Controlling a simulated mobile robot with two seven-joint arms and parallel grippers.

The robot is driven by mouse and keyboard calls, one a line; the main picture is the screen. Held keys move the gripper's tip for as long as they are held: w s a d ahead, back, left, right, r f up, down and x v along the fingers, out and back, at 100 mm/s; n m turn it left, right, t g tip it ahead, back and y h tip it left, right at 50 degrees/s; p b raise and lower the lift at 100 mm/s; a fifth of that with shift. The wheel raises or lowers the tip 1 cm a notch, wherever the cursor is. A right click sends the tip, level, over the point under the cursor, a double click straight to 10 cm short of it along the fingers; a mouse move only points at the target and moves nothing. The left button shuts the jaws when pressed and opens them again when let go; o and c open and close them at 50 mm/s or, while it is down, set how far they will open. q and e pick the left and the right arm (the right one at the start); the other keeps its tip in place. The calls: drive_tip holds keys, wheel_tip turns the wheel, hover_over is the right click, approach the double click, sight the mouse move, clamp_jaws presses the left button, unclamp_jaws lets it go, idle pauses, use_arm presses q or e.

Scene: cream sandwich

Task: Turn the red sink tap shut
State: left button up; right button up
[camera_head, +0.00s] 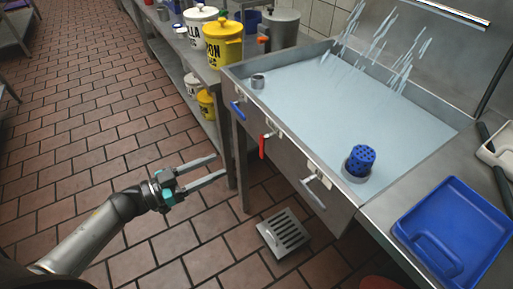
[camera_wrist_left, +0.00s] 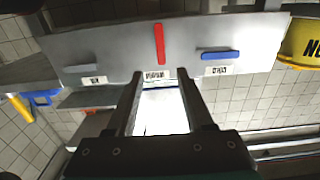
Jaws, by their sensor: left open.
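The red tap handle (camera_head: 263,146) is on the front panel of the sink (camera_head: 287,150), between a blue handle (camera_head: 238,110) and a pale grey handle (camera_head: 315,192). It hangs pointing down the panel. In the left wrist view the red handle (camera_wrist_left: 159,44) stands upright in the picture, at right angles to the blue handle (camera_wrist_left: 220,55), with a label plate by its lower end. My left gripper (camera_head: 221,165) is open and empty, pointing at the panel from the left, apart from the red handle. Its fingers (camera_wrist_left: 160,78) straddle the handle's line. My right gripper is not in view.
The sink basin (camera_head: 330,85) holds water, with splashes at the back and a blue perforated strainer (camera_head: 360,160). A yellow bucket (camera_head: 223,45) stands on the counter behind. A blue tray (camera_head: 460,225) lies at right. A floor drain (camera_head: 284,233) is below. Tiled floor at left is clear.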

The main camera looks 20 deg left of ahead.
sight(261, 146)
use_arm(q)
drive_tip(key=b+x, duration=0.2)
drive_tip(key=x, duration=0.9)
drive_tip(key=shift+w+d+b, duration=0.2)
drive_tip(key=shift+w+b, duration=0.05)
drive_tip(key=shift+b, duration=0.05)
drive_tip(key=shift+w+d, duration=0.45)
drive_tip(key=shift+w, duration=0.1)
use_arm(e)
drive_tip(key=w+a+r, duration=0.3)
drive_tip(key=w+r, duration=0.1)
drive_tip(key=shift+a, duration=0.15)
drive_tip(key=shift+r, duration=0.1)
use_arm(q)
clamp_jaws()
